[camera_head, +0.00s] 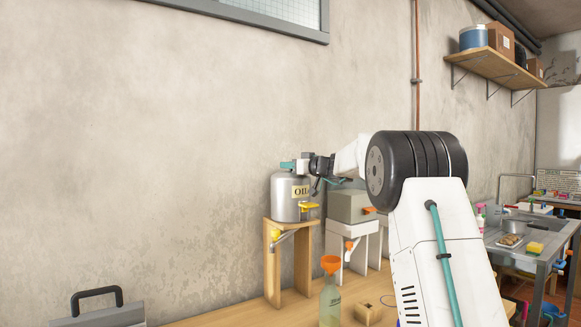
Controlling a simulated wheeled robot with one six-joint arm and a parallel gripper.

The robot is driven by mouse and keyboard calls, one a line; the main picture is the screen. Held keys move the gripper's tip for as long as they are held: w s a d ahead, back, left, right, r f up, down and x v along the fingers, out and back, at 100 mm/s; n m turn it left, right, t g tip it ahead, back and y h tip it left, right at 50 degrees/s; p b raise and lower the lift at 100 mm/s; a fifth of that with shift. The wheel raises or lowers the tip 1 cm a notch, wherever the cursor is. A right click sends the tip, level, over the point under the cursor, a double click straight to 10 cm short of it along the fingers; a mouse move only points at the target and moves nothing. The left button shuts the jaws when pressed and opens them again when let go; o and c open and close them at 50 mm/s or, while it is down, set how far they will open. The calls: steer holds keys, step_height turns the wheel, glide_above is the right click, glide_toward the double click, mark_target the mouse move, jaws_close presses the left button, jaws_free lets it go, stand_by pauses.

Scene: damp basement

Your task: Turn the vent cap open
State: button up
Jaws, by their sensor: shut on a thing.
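A silver oil canister (284,200) with an "OIL" label stands upright on a wooden stand (271,265) against the wall. A small teal part, which looks like the vent cap (287,165), shows at the canister's top. My gripper (300,164) reaches in from the right at the top of the canister and is shut on the vent cap. The fingers hide part of the cap, and its turn angle cannot be told.
A grey box-like container (345,206) stands on a white stand (338,241) to the right. A bottle with an orange funnel (330,300) and a small wooden block (367,313) are on the bench in front. A grey case (100,315) is at lower left.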

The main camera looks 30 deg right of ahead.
steer(key=m+h, duration=0.2)
steer(key=h, duration=0.1)
steer(key=m+h, duration=0.2)
steer(key=h, duration=0.2)
steer(key=shift+m+t, duration=0.3)
steer(key=shift+t, duration=0.1)
steer(key=shift+m+g+h, duration=0.3)
steer(key=shift+m+h, duration=0.5)
steer(key=shift+h, duration=0.5)
steer(key=o, duration=1)
steer(key=v, duration=0.7)
steer(key=shift+s, duration=0.4)
